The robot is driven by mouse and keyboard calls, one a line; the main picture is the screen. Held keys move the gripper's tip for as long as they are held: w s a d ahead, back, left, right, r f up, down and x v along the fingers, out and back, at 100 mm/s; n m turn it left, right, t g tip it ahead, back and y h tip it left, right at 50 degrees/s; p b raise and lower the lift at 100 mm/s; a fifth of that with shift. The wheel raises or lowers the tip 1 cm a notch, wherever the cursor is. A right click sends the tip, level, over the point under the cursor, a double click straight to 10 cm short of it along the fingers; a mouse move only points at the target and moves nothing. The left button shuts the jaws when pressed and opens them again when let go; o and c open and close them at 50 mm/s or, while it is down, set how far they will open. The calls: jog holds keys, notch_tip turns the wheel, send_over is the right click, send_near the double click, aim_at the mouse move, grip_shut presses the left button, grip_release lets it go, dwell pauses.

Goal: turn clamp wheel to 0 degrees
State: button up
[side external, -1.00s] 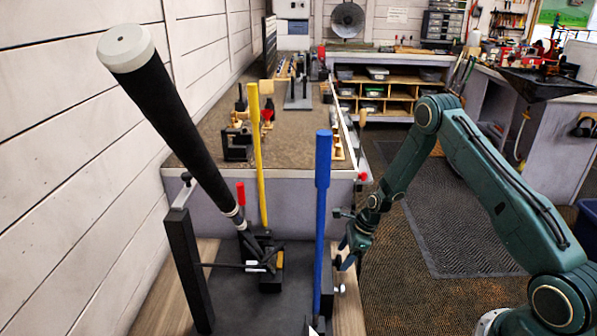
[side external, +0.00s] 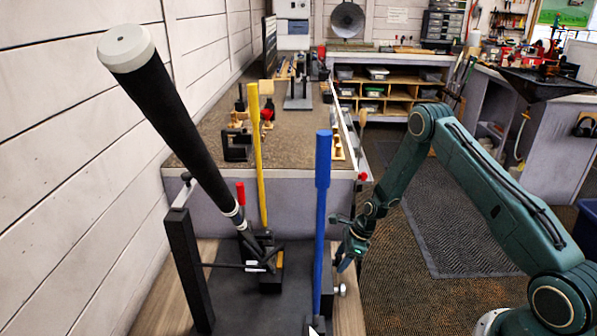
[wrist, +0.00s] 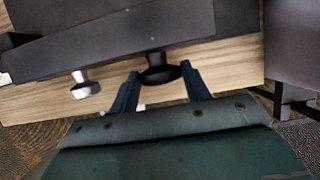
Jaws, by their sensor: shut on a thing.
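The clamp wheel appears to be the dark round knob (wrist: 160,70) on the near side of the black fixture, in the wrist view. My gripper (wrist: 161,84) has one finger on each side of it and is shut on it; the exact contact is hard to see. In the side view my gripper (side external: 346,264) is at the right edge of the fixture, beside the blue shaft, and hides the wheel. No angle mark on the wheel is readable. A golf club with a black grip (side external: 170,110) leans up to the left from the clamp (side external: 268,268).
A silver knob (wrist: 84,84) sticks out left of the wheel; it also shows in the side view (side external: 340,290). A blue shaft (side external: 322,200) and a yellow shaft (side external: 257,150) stand upright. A black post (side external: 188,265) stands at left. Floor right of the bench is open.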

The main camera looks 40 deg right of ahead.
jog(key=shift+s+a+t, duration=0.1)
jog(key=shift+t, duration=0.2)
jog(key=shift+s+a+f+n+t+h, duration=0.1)
jog(key=shift+n+t+h, duration=0.1)
jog(key=shift+t+h, duration=0.35)
jog(key=shift+s+a+n+t+h, duration=0.1)
jog(key=shift+n+t+h, duration=0.1)
jog(key=shift+t+h, duration=0.35)
jog(key=shift+s+a+f+n+t+h, duration=0.1)
jog(key=shift+n+t+h, duration=0.1)
jog(key=shift+t+h, duration=0.4)
jog(key=shift+s+a+n+t+h, duration=0.1)
jog(key=shift+n+t+h, duration=0.1)
jog(key=shift+t+h, duration=0.35)
jog(key=shift+h, duration=0.25)
jog(key=shift+w, duration=0.1)
jog(key=o, duration=1)
jog(key=shift+v, duration=6.9)
